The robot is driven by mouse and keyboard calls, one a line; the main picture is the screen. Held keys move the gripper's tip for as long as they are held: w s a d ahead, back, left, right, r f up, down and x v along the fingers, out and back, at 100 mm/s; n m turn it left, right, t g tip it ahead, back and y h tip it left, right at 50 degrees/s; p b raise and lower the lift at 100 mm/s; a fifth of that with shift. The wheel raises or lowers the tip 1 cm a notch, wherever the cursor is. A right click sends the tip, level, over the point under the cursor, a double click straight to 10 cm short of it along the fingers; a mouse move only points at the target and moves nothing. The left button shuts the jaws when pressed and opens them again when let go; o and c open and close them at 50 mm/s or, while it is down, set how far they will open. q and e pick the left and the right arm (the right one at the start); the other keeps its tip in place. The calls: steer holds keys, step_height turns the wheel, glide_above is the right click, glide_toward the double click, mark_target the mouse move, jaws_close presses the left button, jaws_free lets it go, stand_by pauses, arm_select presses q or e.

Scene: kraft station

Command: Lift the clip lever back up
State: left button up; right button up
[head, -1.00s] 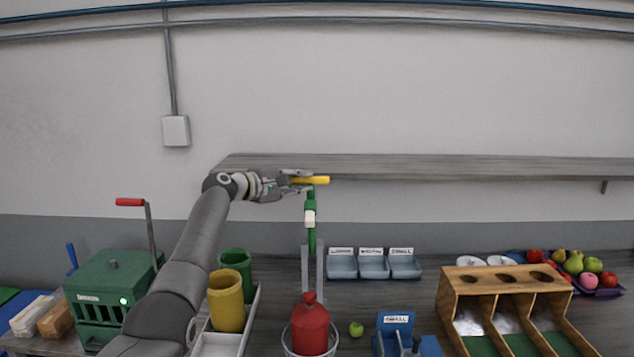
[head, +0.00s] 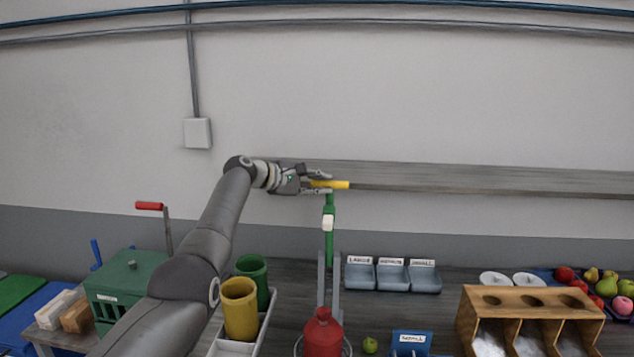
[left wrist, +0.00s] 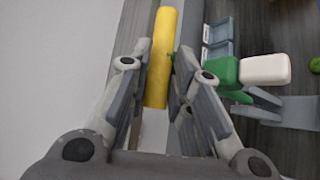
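The yellow bar (head: 340,185), which looks like the clip lever's handle, lies about level at the top of an upright green post (head: 329,240) with a white block (head: 328,222) on it. My left gripper (head: 327,183) reaches in from the left. Its fingers are apart, one above the bar and one below. My right gripper is not in view.
A red bottle (head: 322,335) stands in front of the post. A grey shelf (head: 450,178) runs along the wall behind the gripper. Labelled bins (head: 392,276) and a wooden divider box (head: 530,300) are to the right.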

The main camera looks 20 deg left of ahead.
arm_select(q)
steer(key=o, duration=0.5)
steer(key=shift+w+a+r, duration=0.15)
steer(key=shift+w+a, duration=0.05)
steer(key=shift+w, duration=0.1)
steer(key=shift+c, duration=0.2)
steer(key=shift+w+d+f, duration=0.1)
steer(key=shift+f, duration=0.1)
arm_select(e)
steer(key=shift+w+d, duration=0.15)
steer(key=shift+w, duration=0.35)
arm_select(q)
steer(key=shift+a, duration=0.3)
steer(key=shift+s+a, duration=0.35)
steer(key=shift+s, duration=0.05)
steer(key=d+v, duration=0.1)
steer(key=v, duration=0.9)
steer(key=shift+s+a+r, duration=0.2)
steer(key=shift+s+r, duration=0.25)
steer(key=shift+s, duration=0.05)
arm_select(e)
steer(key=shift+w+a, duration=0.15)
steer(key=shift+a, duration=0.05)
arm_select(q)
steer(key=shift+d, duration=0.1)
